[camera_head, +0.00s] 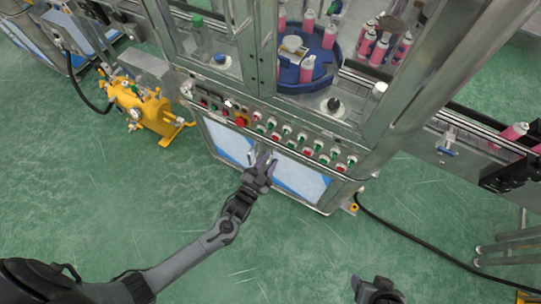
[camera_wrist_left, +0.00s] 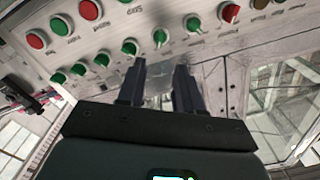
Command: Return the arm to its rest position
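My left arm reaches from the lower left of the head view to the front of the machine (camera_head: 222,97). My left gripper (camera_head: 267,160) is in front of the machine's lower panels, just below the control panel (camera_head: 285,136). In the left wrist view its two dark fingers (camera_wrist_left: 160,78) stand apart with nothing between them. Their tips point toward the row of green knobs, and I cannot tell whether they touch the panel. My right gripper (camera_head: 377,291) shows only in part at the bottom edge of the head view, and its fingers are not clear.
A yellow pump unit (camera_head: 143,112) stands on the green floor left of the machine. Pink cans (camera_head: 307,68) stand behind the glass. A black cable (camera_head: 420,238) lies on the floor at the right. The floor before the machine is clear.

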